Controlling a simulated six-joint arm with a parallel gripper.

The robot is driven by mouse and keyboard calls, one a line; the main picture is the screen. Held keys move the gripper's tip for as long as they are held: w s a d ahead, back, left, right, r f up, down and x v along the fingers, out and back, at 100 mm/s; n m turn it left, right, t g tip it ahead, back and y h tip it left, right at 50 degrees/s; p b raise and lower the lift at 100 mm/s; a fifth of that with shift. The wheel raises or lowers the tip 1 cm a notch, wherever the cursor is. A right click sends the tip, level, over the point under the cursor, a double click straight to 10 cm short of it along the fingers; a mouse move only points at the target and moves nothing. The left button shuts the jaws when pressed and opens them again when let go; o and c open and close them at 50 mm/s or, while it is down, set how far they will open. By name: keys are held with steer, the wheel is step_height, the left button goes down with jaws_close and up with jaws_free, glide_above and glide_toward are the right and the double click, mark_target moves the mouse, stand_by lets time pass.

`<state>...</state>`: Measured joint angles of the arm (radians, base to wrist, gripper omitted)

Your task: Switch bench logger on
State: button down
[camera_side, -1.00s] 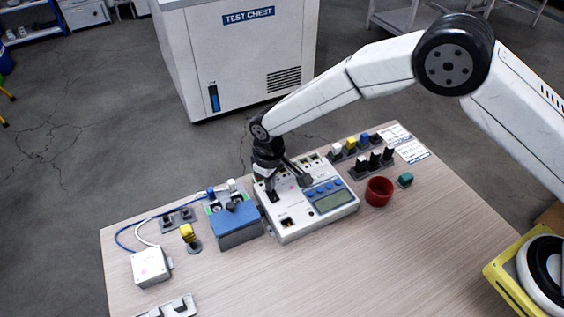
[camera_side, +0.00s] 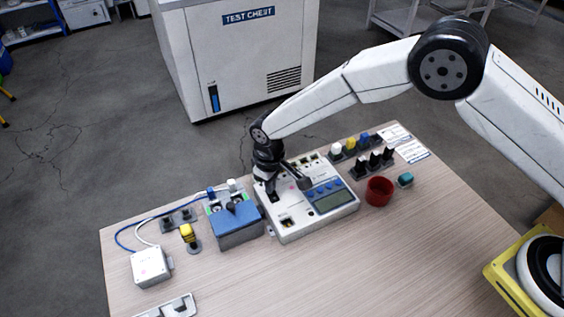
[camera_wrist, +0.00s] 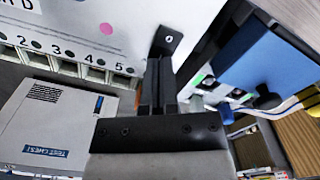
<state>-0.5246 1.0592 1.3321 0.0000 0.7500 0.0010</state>
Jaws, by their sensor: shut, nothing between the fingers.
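The bench logger (camera_side: 335,222) is a white box with a small display (camera_side: 333,201) and blue buttons, standing on the bench. My gripper (camera_side: 271,187) is shut and empty, pointing down over the logger's left part. In the wrist view my gripper (camera_wrist: 158,62) has its fingers together beside a black switch (camera_wrist: 168,38) set in the logger's white face (camera_wrist: 95,25). The fingertips look very close to the switch; I cannot tell whether they touch. They partly cover it, and its position cannot be read. The logger's numbered ports show in the wrist view.
A blue block-like fixture (camera_side: 236,224) stands close left of the logger. A white sensor box (camera_side: 150,266) with cables lies further left. A red cup (camera_side: 379,190) and a teal button (camera_side: 405,180) are to the right. Black and coloured plugs stand behind.

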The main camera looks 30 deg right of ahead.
steer(key=shift+f, duration=0.4)
steer(key=shift+r, duration=0.1)
stand_by(0.3)
steer(key=shift+r, duration=3.45)
steer(key=shift+d+r, duration=0.25)
steer(key=shift+d, duration=0.2)
steer(key=s+d+r+m+t, duration=0.1)
steer(key=s+d+r, duration=0.25)
steer(key=d, duration=0.35)
steer(key=s+d+r+m, duration=0.2)
steer(key=s+d, duration=0.2)
steer(key=d, duration=0.3)
steer(key=s+d+r+m+t, duration=0.1)
steer(key=s+d+r, duration=0.2)
steer(key=d, duration=0.4)
steer(key=s+d+m, duration=0.2)
steer(key=s+d, duration=0.3)
steer(key=s, duration=0.3)
steer(key=shift+s+d+t, duration=0.2)
steer(key=shift+s+t, duration=0.1)
